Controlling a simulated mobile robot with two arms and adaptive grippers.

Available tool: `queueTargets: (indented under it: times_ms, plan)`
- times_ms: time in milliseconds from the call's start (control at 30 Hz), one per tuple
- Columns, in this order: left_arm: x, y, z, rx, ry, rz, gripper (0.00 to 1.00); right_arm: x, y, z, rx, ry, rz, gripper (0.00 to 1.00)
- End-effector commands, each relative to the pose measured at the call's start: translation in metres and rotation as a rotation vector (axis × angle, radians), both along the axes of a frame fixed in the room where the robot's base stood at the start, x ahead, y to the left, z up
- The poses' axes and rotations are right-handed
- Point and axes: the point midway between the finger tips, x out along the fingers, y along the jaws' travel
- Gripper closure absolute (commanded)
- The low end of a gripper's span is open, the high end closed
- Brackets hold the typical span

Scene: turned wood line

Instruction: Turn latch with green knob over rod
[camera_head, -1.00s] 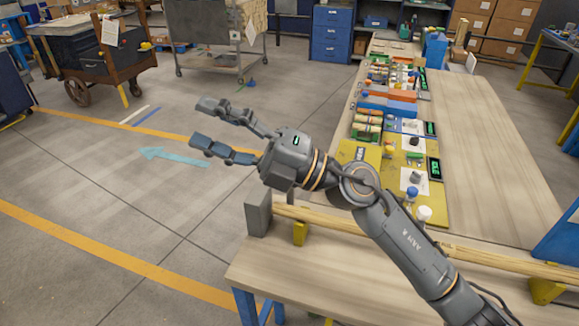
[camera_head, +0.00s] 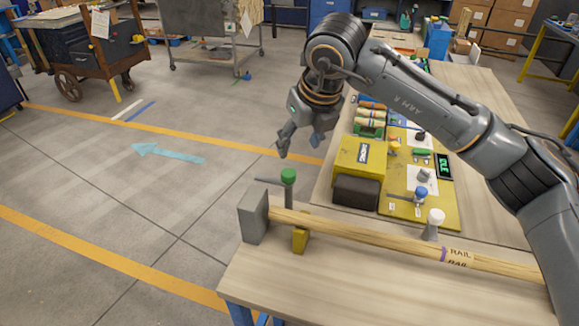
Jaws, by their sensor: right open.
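The latch with the green knob (camera_head: 288,176) stands by the left end of the wooden rod (camera_head: 350,235), close to the grey end block (camera_head: 253,218). A thin grey arm points left from below the knob, away from the rod's length. The rod lies along the near table edge, labelled RAIL toward its right. My right gripper (camera_head: 302,145) hangs open, fingers downward, above and slightly beyond the green knob, apart from it and empty. My left gripper is not in view.
A second latch with a white knob (camera_head: 436,216) stands by the rod farther right. A yellow support (camera_head: 300,239) is under the rod. Behind the rod sit a yellow box (camera_head: 359,157) and a yellow panel with knobs (camera_head: 408,211).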

Motion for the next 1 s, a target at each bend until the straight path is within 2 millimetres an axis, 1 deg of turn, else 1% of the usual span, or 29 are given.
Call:
queueTargets:
  times_ms: [33, 300, 400, 500, 600, 700, 967, 1000]
  plan:
    - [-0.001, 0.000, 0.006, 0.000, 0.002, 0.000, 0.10, 0.003, 0.002, -0.009, 0.000, 0.005, 0.000, 0.44]
    - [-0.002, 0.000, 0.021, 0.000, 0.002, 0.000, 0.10, 0.022, 0.013, -0.062, 0.002, 0.006, 0.002, 0.44]
    - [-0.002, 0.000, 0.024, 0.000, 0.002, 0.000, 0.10, 0.028, 0.016, -0.078, 0.001, 0.005, 0.001, 0.44]
    - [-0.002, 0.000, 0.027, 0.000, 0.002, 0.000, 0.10, 0.033, 0.018, -0.090, 0.002, 0.003, 0.002, 0.44]
    - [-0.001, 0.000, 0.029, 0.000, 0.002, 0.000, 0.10, 0.036, 0.020, -0.098, 0.003, 0.003, 0.004, 0.44]
    - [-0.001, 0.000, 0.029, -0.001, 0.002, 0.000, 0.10, 0.037, 0.020, -0.102, 0.002, 0.002, 0.003, 0.44]
    - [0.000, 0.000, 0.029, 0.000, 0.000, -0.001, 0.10, 0.037, 0.020, -0.103, 0.003, 0.001, 0.003, 0.44]
    - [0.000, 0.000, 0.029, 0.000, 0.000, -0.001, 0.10, 0.037, 0.020, -0.103, 0.003, 0.001, 0.003, 0.53]
